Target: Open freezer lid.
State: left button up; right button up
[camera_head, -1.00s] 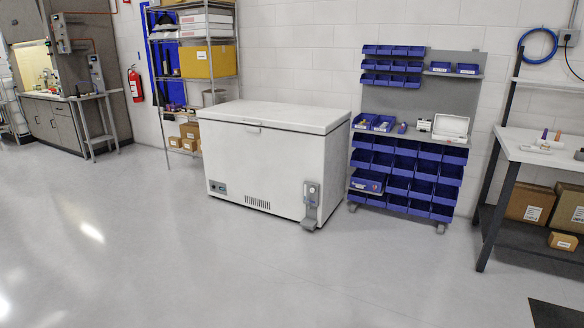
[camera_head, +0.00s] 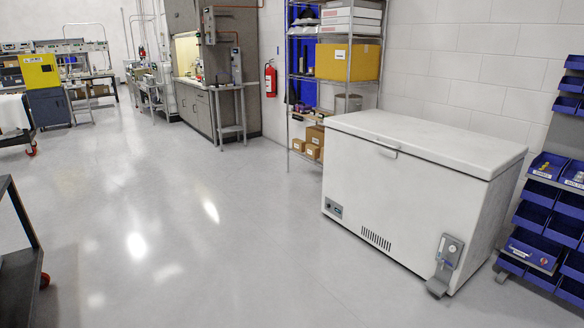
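A white chest freezer (camera_head: 395,205) stands against the wall at the right of the head view. Its lid (camera_head: 430,140) is closed and lies flat on the body. A small handle (camera_head: 386,151) sits at the lid's front edge, left of the middle. A grey pedal-like unit (camera_head: 444,264) is on the lower right of the front, near the floor. Neither of my grippers is in view.
A dark cart or table (camera_head: 20,255) is at the left edge. The floor (camera_head: 190,240) in front is clear.

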aim_at(483, 157)
jog(key=i, duration=0.65)
jog(key=i+j+z, duration=0.1)
jog(key=i, duration=0.5)
jog(key=i+j, duration=0.15)
jog(key=i, duration=0.5)
jog(key=l+z, duration=0.05)
